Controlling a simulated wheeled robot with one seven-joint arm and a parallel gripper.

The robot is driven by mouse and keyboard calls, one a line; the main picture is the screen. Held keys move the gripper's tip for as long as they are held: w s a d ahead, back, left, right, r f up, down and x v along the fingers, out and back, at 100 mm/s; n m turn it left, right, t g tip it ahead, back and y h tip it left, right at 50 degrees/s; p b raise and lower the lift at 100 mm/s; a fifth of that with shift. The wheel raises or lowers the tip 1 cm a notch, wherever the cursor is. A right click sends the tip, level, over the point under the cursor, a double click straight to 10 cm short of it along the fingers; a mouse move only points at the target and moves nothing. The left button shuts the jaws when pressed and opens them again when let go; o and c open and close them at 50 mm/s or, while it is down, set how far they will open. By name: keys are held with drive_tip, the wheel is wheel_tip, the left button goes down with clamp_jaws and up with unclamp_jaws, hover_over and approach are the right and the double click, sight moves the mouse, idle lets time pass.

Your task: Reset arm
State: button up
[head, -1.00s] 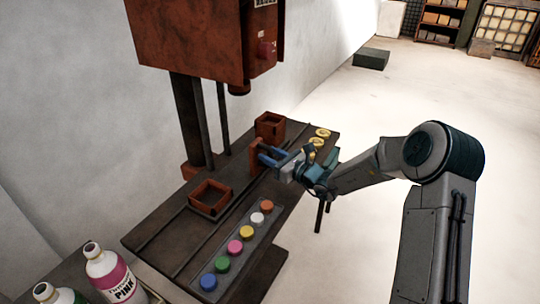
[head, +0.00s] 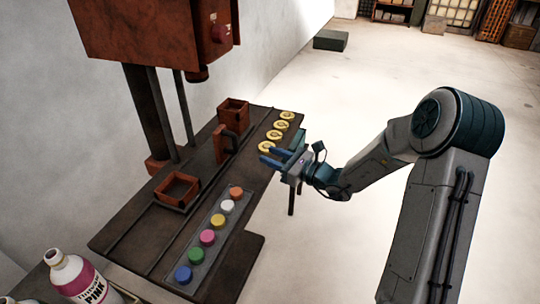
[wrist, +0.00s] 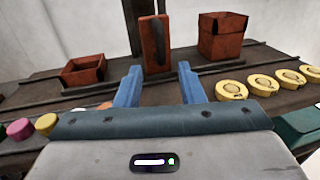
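My gripper (head: 270,157) is held out at the right edge of the machine's dark table (head: 130,222). In the wrist view its two blue fingers (wrist: 158,88) stand wide apart with nothing between them. A rust-red upright block with a slot (wrist: 154,44) stands on the table beyond the fingertips, apart from them. The same slotted block shows in the head view (head: 220,146), left of the gripper. My arm reaches in from the right, its elbow bent.
Yellow discs (head: 274,134) lie along the table's far right. Two red open boxes (head: 177,187) (head: 233,109), a strip of coloured buttons (head: 207,237) and a red machine head (head: 150,35) are around. A pink-labelled bottle (head: 80,280) stands front left. Floor on the right is clear.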

drive_tip(key=shift+r, duration=0.1)
drive_tip(key=s+a+r+n+g+h+p, duration=0.15)
drive_tip(key=s+n+g, duration=0.25)
drive_tip(key=s+n, duration=0.4)
drive_tip(key=s+r+n+g+h+p, duration=0.1)
drive_tip(key=s+r+n+g+h, duration=0.2)
drive_tip(key=s+n+g, duration=0.45)
drive_tip(key=s+d+r+n+t+h+p, duration=0.1)
drive_tip(key=s+d+r+n+t+h, duration=0.1)
drive_tip(key=s+d, duration=0.5)
drive_tip(key=s+d+r+n+t+h+p, duration=0.1)
drive_tip(key=s+d+r+n+t+h, duration=0.2)
drive_tip(key=s+d+n+h, duration=0.3)
drive_tip(key=d+r+h, duration=0.1)
drive_tip(key=d+h, duration=0.2)
drive_tip(key=d, duration=0.1)
drive_tip(key=shift+s+p, duration=0.3)
drive_tip(key=shift+s, duration=0.05)
drive_tip(key=shift+n, duration=0.25)
